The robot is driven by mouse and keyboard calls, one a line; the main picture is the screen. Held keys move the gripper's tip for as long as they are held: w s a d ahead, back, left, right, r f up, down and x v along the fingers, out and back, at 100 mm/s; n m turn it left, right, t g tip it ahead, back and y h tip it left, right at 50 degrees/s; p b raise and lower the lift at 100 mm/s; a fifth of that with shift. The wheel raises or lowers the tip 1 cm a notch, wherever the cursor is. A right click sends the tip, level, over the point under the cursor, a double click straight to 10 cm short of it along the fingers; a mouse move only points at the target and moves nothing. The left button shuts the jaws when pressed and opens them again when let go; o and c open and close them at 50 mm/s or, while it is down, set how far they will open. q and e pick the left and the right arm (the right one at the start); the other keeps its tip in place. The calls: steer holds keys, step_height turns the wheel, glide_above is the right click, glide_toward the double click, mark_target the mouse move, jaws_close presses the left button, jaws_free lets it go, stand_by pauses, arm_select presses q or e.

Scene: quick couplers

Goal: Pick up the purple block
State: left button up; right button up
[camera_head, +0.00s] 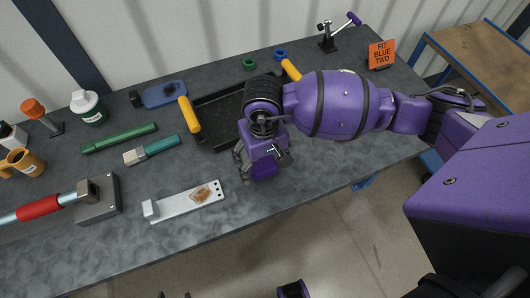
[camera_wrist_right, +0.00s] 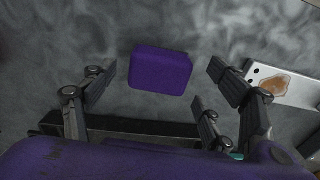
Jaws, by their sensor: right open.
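The purple block (camera_wrist_right: 160,71) lies on the dark grey table in the right wrist view, a rounded box slightly tilted in the picture. My right gripper (camera_wrist_right: 158,82) is open, with its fingers on either side of the block and visible gaps to it. In the head view my right gripper (camera_head: 262,169) hangs low over the table's front half, and the purple block (camera_head: 264,172) shows partly between its fingers, mostly hidden by the hand. Whether the fingertips are at table height cannot be told. My left gripper is not in view.
A black tray (camera_head: 214,143) with yellow handles lies behind the right hand. A light metal plate (camera_head: 177,205) with a brown patch is close by on the left. A green-handled brush (camera_head: 160,146) and a grey block-headed tool (camera_head: 98,207) lie farther left. The table's front edge is near.

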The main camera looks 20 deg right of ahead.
steer(key=shift+f, duration=0.85)
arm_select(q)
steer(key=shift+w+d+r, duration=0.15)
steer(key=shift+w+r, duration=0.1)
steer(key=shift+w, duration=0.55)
arm_select(e)
steer(key=shift+c, duration=0.5)
steer(key=c, duration=1.2)
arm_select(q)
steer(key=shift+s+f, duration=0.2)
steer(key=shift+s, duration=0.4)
arm_select(e)
steer(key=shift+r, duration=0.15)
